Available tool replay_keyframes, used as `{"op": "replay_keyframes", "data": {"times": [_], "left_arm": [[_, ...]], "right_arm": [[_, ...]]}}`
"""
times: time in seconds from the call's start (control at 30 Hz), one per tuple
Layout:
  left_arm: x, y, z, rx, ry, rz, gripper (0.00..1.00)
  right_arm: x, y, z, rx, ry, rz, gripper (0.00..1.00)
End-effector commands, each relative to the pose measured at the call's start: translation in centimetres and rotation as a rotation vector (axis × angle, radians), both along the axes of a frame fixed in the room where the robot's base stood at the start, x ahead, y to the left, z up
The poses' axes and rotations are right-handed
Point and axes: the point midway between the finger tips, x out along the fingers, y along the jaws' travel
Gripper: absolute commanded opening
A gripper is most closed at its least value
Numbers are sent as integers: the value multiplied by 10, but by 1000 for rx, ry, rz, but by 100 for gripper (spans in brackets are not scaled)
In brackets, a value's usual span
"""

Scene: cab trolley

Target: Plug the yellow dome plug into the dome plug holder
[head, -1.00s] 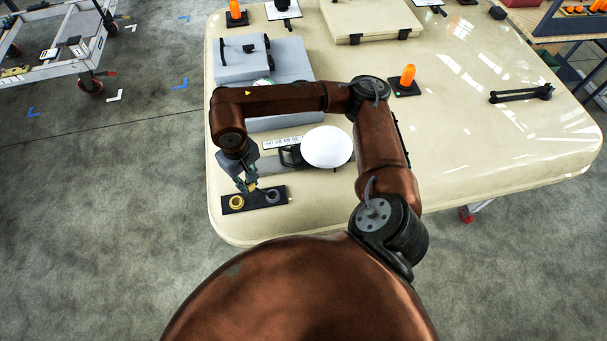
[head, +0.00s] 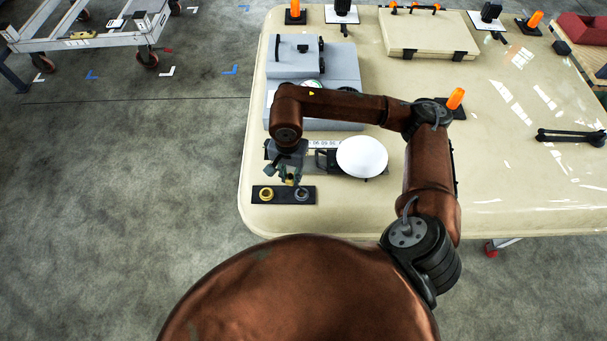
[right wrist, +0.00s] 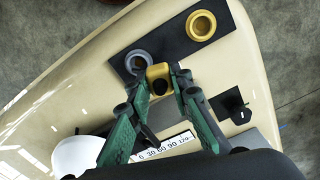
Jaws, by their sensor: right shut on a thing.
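My right gripper (head: 290,180) is shut on a yellow plug (right wrist: 159,78), which shows between its green fingertips (right wrist: 160,82) in the right wrist view. A black holder plate (head: 284,202) lies near the table's front left edge. It carries a gold ring socket (head: 266,194) on the left and a grey ring socket (head: 301,194) on the right. In the right wrist view the plug appears beside the grey socket (right wrist: 137,62), overlapping its edge; the gold socket (right wrist: 201,25) looks clear. I cannot tell whether the plug touches the plate. My left gripper is out of view.
A scale with a white round pan (head: 362,157) stands right behind the plate. A grey box (head: 310,65) is further back. A small black square base (right wrist: 231,106) lies near the gripper. An orange beacon (head: 455,98) and a black tool (head: 571,137) are right; the right front table is clear.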

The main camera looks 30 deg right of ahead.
Motion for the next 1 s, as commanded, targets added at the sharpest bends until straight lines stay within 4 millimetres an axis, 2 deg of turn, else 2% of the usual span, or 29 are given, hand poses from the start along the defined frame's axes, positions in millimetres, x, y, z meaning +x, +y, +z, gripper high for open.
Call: {"op": "replay_keyframes", "data": {"times": [0.03,0.8,1.0], "left_arm": [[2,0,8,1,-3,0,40],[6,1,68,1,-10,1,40],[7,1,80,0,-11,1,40]], "right_arm": [[-2,-1,4,2,2,-114,0],[-22,-16,15,2,5,-2088,0],[-27,-19,17,3,5,-2537,0]]}}
